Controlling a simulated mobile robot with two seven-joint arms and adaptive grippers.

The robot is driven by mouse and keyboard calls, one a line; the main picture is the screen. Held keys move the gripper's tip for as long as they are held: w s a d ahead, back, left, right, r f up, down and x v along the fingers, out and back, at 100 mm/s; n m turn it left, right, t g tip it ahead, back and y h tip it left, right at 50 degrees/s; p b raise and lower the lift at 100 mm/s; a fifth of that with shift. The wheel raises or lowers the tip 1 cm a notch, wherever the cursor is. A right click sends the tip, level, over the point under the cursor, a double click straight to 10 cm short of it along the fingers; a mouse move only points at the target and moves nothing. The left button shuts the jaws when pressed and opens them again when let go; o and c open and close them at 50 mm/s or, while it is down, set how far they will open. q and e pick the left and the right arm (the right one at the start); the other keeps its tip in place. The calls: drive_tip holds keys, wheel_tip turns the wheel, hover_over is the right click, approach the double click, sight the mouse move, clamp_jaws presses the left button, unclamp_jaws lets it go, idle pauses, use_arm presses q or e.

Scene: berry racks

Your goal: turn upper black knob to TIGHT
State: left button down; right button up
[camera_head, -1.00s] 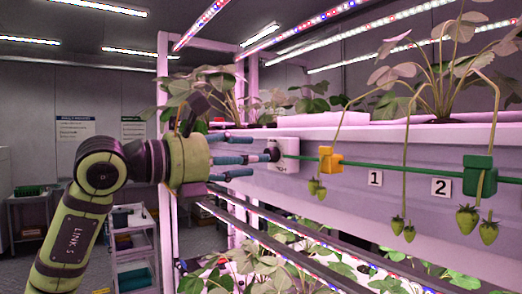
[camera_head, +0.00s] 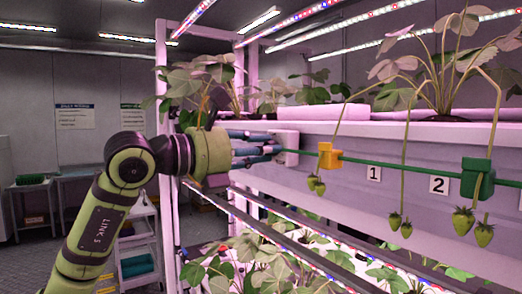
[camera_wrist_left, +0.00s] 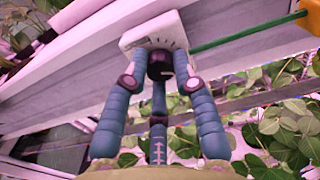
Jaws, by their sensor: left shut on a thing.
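The black knob (camera_wrist_left: 160,62) sits on a white plate (camera_wrist_left: 172,24) with small dial marks, in the left wrist view. In the head view the plate (camera_head: 288,142) is on the pink-lit rack face and the knob is hidden behind the fingers. My left gripper (camera_head: 274,149) reaches in from the left. Its blue fingers are shut around the knob, as the left wrist view (camera_wrist_left: 160,82) also shows. The dial's wording is too small to read. My right gripper is not in view.
A green line (camera_head: 400,167) runs right from the plate through an orange clip (camera_head: 329,157) and a green clip (camera_head: 477,179). Number tags, hanging green berries and leafy plants are along the rack. A cart (camera_head: 137,252) stands behind my left arm.

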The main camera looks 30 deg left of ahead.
use_arm(q)
drive_tip(key=shift+f+n, duration=0.15)
drive_tip(key=shift+n, duration=0.95)
drive_tip(key=c, duration=1)
unclamp_jaws()
drive_tip(key=v, duration=1.2)
